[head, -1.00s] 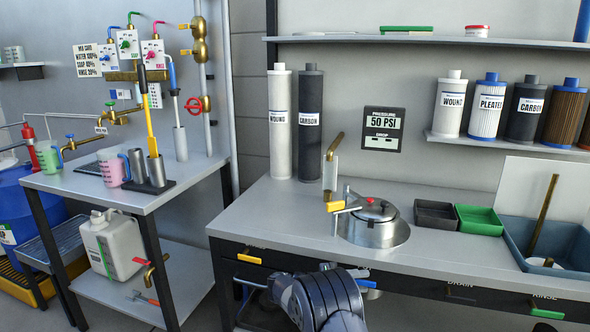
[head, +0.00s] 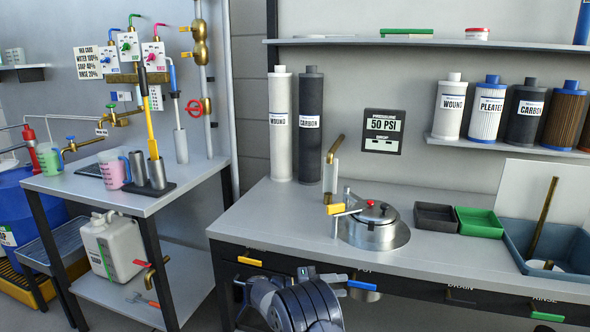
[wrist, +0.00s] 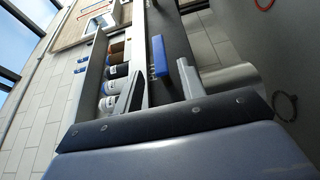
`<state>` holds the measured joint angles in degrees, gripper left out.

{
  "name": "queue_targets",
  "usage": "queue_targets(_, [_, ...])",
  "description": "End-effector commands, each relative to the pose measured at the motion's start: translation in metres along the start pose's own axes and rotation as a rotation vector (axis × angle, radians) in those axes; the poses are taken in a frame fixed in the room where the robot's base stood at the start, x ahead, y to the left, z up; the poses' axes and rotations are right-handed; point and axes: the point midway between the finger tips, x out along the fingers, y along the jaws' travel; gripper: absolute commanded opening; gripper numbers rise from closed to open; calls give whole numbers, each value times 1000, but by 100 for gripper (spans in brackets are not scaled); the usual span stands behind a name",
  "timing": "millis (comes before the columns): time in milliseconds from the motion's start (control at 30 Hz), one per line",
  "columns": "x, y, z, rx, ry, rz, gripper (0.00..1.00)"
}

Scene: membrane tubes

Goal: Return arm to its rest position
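My arm (head: 300,305) is folded low at the bottom centre of the head view, in front of the workbench (head: 270,215) and below its top. My gripper (wrist: 158,82) shows in the wrist view with its two grey fingers apart and nothing held between them. A blue handle (wrist: 159,56) on the bench front shows beyond the fingers. The same blue handle (head: 362,285) is just right of my arm in the head view. The gripper's fingers cannot be made out clearly in the head view.
A steel pot with a lid (head: 372,225) is set in the bench top. Yellow (head: 249,261) and green (head: 547,316) handles line the bench front. A side table (head: 100,190) with tubes and a jug stands at left. Floor shows between the two.

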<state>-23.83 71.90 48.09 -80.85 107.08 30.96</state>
Motion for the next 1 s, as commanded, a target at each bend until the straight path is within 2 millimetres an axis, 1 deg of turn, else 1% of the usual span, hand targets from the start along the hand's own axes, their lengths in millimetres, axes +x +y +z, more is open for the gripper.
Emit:
queue_targets(33, [-12, 0, 0, 0, 4, -1, 38])
queue_targets(233, [-52, 0, 0, 0, 4, -1, 38])
queue_targets(300, [-31, 0, 0, -2, -5, 0, 38])
queue_targets(767, [61, -1, 1, -1, -3, -1, 38])
queue_targets(833, [61, 3, 0, 20, 0, -50, 38])
queue_targets(1000, [60, -1, 0, 67, -1, -164, 38])
